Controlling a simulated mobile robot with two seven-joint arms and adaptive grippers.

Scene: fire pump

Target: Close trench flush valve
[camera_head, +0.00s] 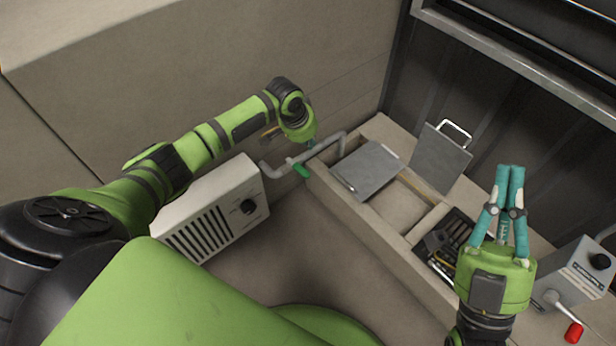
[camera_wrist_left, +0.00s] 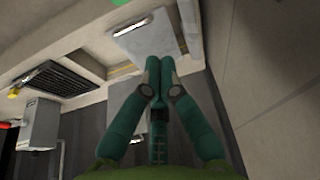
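A valve with a green handle (camera_head: 301,169) sits on a grey pipe (camera_head: 280,170) by the near left corner of the trench. The handle appears roughly in line with or slightly across the pipe; I cannot tell its exact setting. My left gripper (camera_head: 311,145) is just above and behind the handle in the head view, mostly hidden by its own wrist. In the left wrist view my left gripper (camera_wrist_left: 160,64) has its fingertips together with nothing between them, and the valve does not show. My right gripper (camera_head: 509,169) is over the right side, fingertips together and empty.
The concrete trench (camera_head: 395,212) has a grey cover plate (camera_head: 367,170) and another plate with a handle (camera_head: 441,158). A white heater (camera_head: 215,210) stands left of the pipe. A grey box (camera_head: 575,275) with a red-tipped lever (camera_head: 573,332) is at right.

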